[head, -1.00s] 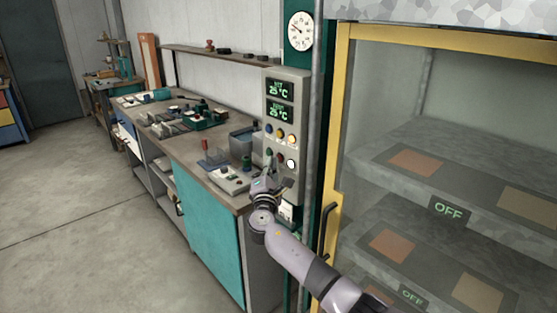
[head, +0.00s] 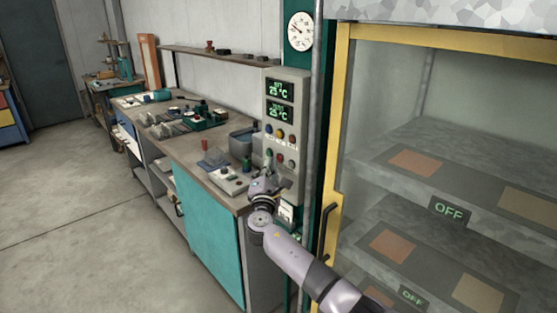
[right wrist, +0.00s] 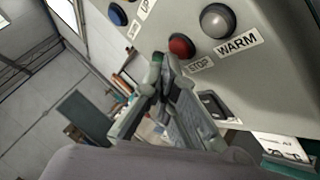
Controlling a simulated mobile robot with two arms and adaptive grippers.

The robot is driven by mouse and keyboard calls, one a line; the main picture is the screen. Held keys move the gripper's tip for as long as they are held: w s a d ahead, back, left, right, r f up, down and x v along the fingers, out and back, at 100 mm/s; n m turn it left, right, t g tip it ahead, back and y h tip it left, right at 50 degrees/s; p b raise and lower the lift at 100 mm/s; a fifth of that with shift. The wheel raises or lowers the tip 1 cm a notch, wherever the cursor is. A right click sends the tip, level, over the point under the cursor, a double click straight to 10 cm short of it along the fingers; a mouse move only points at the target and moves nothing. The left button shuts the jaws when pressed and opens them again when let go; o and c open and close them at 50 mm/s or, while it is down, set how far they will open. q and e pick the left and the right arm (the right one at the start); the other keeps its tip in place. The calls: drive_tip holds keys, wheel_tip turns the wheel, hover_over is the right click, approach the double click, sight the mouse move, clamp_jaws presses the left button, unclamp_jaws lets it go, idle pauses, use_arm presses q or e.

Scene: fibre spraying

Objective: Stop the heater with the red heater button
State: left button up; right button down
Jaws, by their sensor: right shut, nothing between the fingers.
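The grey control panel (head: 285,120) stands upright beside the workbench, with two green displays reading 25 °C. In the right wrist view its red button (right wrist: 181,46), labelled STOP, sits next to a grey, unlit lamp (right wrist: 217,20) labelled WARM. My right gripper (right wrist: 161,65) is shut and empty. Its fingertips are just beside the red button in the right wrist view; I cannot tell whether they touch it. In the head view the right gripper (head: 268,178) is in front of the panel's lower part. My left gripper is not in view.
A glass-fronted cabinet (head: 340,130) with a yellow frame stands on the right, its shelf signs (head: 448,211) reading OFF. The workbench (head: 190,150) holds several tools and boxes left of the panel. A blue button (right wrist: 117,14) is further along the panel. The floor at left is clear.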

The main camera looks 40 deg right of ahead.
drive_tip(key=shift+a, duration=0.35)
drive_tip(key=shift+a, duration=0.1)
drive_tip(key=shift+s+a, duration=0.2)
drive_tip(key=shift+a, duration=2.2)
